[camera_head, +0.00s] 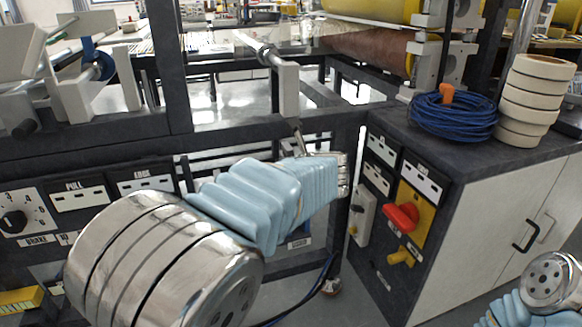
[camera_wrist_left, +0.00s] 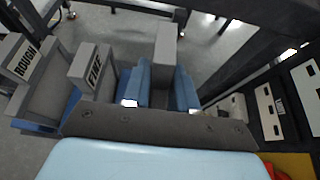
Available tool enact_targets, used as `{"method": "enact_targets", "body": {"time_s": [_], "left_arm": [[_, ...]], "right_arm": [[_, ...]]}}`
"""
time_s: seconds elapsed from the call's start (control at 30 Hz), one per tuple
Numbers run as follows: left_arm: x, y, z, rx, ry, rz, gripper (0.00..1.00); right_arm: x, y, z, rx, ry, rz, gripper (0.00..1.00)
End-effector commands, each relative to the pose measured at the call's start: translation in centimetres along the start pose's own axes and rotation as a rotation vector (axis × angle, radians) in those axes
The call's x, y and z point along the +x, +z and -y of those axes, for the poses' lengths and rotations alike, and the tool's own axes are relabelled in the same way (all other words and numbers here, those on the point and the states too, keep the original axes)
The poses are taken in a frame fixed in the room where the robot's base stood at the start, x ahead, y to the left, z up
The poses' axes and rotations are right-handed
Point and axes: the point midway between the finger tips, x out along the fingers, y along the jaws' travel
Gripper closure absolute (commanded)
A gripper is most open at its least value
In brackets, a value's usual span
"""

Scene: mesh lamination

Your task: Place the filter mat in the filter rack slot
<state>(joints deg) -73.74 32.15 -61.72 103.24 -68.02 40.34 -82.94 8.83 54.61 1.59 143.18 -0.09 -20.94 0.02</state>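I cannot make out the filter mat for certain. In the left wrist view, a grey block labelled ROUGH (camera_wrist_left: 25,62) and one labelled FINE (camera_wrist_left: 90,68) stand at the left with blue parts beside them; they may be the filter rack. My left gripper (camera_wrist_left: 162,90) has two blue fingers standing apart. A grey upright block (camera_wrist_left: 166,55) shows between them; I cannot tell whether they touch it. In the head view my left arm hides its own fingers. My right wrist shows at the lower right edge, its gripper out of frame.
A cabinet (camera_head: 500,230) stands at the right, with a red knob (camera_head: 400,217) on its front panel. A blue cable coil (camera_head: 452,117) and stacked cream rolls (camera_head: 535,95) lie on top. A dark machine frame (camera_head: 225,135) with a control panel (camera_head: 100,195) crosses the left and middle.

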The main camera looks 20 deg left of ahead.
Motion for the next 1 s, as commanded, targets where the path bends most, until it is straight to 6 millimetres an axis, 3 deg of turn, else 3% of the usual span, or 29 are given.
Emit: {"method": "enact_targets", "body": {"time_s": [0.03,0.13,0.47,1.0], "left_arm": [[0.2,-0.3,-0.2,0.002,0.006,-0.003,0.67],[0.1,-0.1,-0.1,0.001,0.004,0.000,0.54],[-0.5,0.2,0.0,-0.001,-0.002,0.003,0.54],[-10.8,0.2,0.1,-0.001,-0.004,0.004,0.54]], "right_arm": [[0.1,0.0,-0.1,0.000,0.000,0.000,1.00],[0.1,0.0,0.0,0.000,0.000,0.000,1.00],[0.0,0.0,0.0,0.000,0.000,0.000,1.00],[-0.6,0.0,0.3,-0.001,-0.001,0.001,1.00]]}}
